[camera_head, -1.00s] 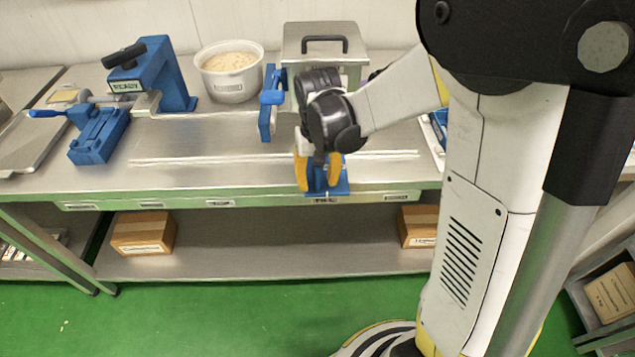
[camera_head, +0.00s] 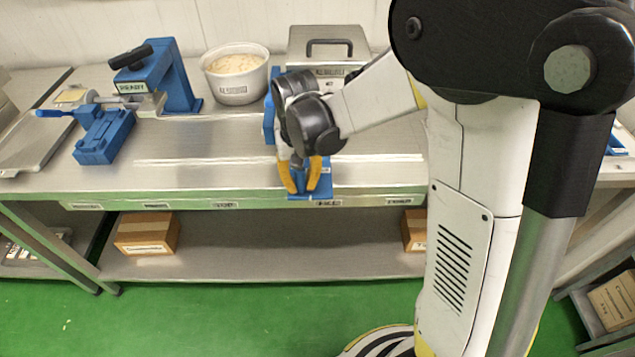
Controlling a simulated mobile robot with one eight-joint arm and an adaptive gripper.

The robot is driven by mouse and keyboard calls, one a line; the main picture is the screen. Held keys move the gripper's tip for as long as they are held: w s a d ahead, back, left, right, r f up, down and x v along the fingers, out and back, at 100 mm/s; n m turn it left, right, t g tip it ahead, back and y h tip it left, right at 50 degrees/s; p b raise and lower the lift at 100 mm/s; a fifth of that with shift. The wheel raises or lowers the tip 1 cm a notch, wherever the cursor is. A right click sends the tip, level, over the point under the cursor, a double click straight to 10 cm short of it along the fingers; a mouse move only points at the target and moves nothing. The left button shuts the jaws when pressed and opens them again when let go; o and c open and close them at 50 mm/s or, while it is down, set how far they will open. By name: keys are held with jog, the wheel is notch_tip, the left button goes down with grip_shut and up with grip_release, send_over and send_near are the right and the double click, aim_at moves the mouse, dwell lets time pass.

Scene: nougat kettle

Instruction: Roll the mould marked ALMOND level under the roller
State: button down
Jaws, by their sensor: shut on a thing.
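My gripper (camera_head: 302,178), with orange-yellow fingers, is low at the front edge of the steel bench, over the label that seems to read FILL. Its fingers are closed around a blue thing (camera_head: 302,182), largely hidden by the fingers and wrist. A blue plate (camera_head: 323,188) shows under and beside it; I cannot tell whether they are one piece. No ALMOND marking is readable on it. A blue stand (camera_head: 173,80) with a black handle and a READY sign stands at the left. A blue block (camera_head: 104,138) with a blue-handled metal rod is in front of it.
A white tub (camera_head: 236,82) of pale mix and a lidded steel box (camera_head: 327,58) stand at the back of the bench (camera_head: 200,178). A blue upright (camera_head: 270,118) is partly behind my wrist. Pale rails (camera_head: 200,161) cross the bench. Cardboard boxes (camera_head: 147,233) sit on the shelf below.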

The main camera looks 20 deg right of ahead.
jog(key=w+a, duration=0.3)
jog(key=a, duration=0.8)
jog(key=w+a, duration=0.4)
jog(key=a, duration=0.8)
jog(key=shift+w+p, duration=0.25)
jog(key=shift+p, duration=0.2)
jog(key=c, duration=1.2)
grip_release()
notch_tip(320, 180, up, 12)
jog(key=shift+r, duration=0.1)
